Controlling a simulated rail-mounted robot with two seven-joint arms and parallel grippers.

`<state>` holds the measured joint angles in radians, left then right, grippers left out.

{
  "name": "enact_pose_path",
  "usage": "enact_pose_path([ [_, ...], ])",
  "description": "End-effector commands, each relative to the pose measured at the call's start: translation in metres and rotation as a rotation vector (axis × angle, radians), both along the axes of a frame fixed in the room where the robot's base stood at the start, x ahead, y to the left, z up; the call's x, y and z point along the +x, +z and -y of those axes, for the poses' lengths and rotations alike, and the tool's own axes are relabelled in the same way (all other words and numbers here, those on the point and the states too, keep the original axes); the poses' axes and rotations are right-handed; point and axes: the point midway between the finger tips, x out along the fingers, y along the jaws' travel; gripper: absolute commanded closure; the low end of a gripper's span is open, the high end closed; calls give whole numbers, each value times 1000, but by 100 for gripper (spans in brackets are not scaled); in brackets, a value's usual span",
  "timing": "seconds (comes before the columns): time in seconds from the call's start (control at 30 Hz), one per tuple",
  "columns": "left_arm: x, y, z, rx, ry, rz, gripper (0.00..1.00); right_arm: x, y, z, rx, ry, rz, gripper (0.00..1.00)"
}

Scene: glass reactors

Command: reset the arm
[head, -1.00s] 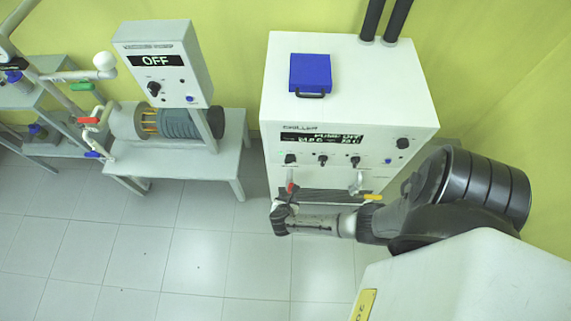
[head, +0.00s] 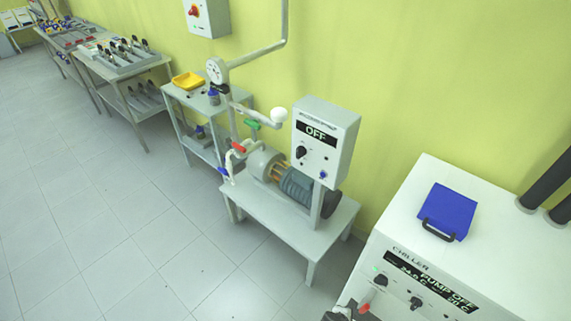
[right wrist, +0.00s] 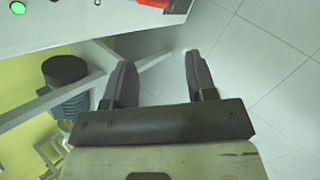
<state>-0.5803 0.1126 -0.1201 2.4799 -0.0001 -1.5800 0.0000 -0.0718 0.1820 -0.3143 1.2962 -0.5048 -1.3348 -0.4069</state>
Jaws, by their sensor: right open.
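My right gripper (right wrist: 158,62) shows in the right wrist view with its two dark fingers apart and nothing between them. In the head view only a dark bit of it (head: 342,313) shows at the bottom edge, beside a red handle (head: 364,308) on the chiller's front. I cannot tell whether they touch. The rest of my right arm is out of the head view. My left gripper is in neither view.
The white chiller (head: 400,208) with a blue lid stands at the lower right, its display reading PUMP OFF. A pump bench (head: 285,228) carries a control box (head: 325,140) reading OFF. Shelved tables (head: 105,72) line the wall further left. The floor (head: 100,220) is clear.

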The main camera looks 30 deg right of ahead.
Motion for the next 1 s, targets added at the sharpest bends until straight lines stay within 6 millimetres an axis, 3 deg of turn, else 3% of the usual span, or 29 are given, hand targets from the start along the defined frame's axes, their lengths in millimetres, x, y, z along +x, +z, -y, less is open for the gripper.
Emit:
enact_pose_path([
  [0.2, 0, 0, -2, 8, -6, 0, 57, 42, 75, -41, 233, -279, 270, 48],
  [0.37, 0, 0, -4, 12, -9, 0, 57, 48, 147, -75, 466, -445, 425, 48],
  [0.5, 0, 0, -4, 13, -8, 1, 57, 31, 202, -94, 635, -496, 495, 48],
  [0.6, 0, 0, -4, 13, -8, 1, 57, 16, 232, -102, 716, -494, 524, 48],
  [0.8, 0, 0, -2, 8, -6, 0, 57, -22, 275, -107, 822, -494, 574, 48],
  [0.9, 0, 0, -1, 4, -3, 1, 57, -48, 279, -103, 825, -515, 569, 48],
  [1.0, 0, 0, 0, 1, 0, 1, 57, -74, 263, -101, 802, -552, 513, 48],
])
